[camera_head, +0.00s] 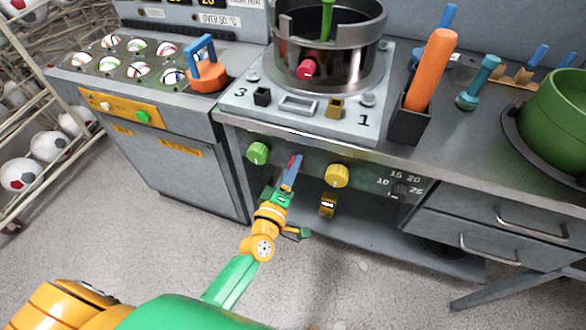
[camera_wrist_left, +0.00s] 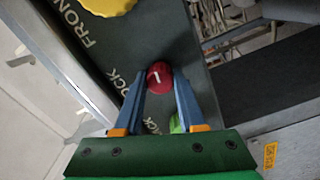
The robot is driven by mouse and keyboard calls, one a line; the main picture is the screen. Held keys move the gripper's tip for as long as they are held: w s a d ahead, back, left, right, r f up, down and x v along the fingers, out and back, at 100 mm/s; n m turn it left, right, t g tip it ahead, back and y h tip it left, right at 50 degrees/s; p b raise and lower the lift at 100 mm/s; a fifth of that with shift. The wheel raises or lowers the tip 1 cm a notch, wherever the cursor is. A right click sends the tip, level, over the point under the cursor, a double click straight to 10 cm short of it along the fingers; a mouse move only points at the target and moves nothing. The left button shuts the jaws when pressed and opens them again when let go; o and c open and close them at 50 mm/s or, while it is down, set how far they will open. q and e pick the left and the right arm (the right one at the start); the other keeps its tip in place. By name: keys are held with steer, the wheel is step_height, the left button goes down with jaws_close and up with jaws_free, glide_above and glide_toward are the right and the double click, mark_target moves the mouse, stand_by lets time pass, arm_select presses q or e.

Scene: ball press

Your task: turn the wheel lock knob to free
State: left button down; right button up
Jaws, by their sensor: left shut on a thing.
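The red knob (camera_wrist_left: 160,78) with a white line on it sits on the dark panel, beside lettering of which "OCK" can be read. My left gripper (camera_wrist_left: 160,84) is shut on this knob, with one blue finger on each side of it. In the head view, my left gripper (camera_head: 292,166) reaches the front panel between the green knob (camera_head: 258,153) and the yellow knob (camera_head: 337,175). Only a little red shows there at its fingertips. My right gripper is in neither view.
The press (camera_head: 330,50) stands on the bench above the panel. A black holder with an orange-handled tool (camera_head: 432,65) is to its right, then a green pot (camera_head: 555,120). A ball rack (camera_head: 40,110) is at the left. The floor in front is clear.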

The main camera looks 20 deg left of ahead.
arm_select(q)
steer(key=shift+n, duration=0.7)
steer(key=c, duration=0.5)
jaws_free()
steer(key=s, duration=0.7)
steer(key=shift+f, duration=0.1)
